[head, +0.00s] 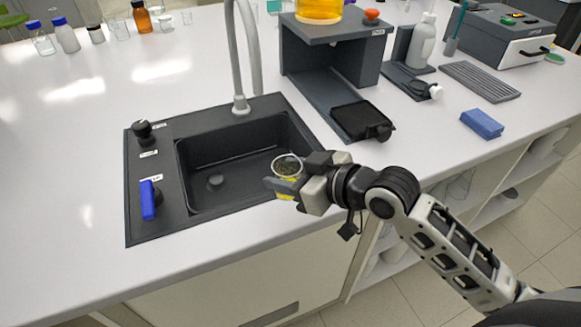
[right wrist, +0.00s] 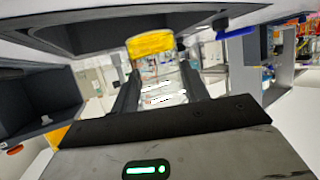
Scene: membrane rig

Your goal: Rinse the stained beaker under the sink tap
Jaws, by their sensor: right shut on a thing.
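The stained beaker (head: 287,166) is clear glass with dark specks inside and yellow low on it. My right gripper (head: 284,185) is shut on it and holds it roughly upright over the right front edge of the black sink (head: 190,215). In the right wrist view a yellow part of the beaker (right wrist: 150,43) shows beyond the two fingers. The grey tap (head: 240,70) rises behind the sink, with the top of its spout out of frame. A blue lever (head: 148,200) and a black knob (head: 143,130) sit on the sink's left rim. No water shows. My left gripper is out of view.
A dark stand (head: 330,60) with an amber vessel (head: 318,10) stands right of the tap. A black tray (head: 362,120) lies close behind my right wrist. A blue sponge-like block (head: 482,123) lies farther right. Bottles stand back left; the left counter is clear.

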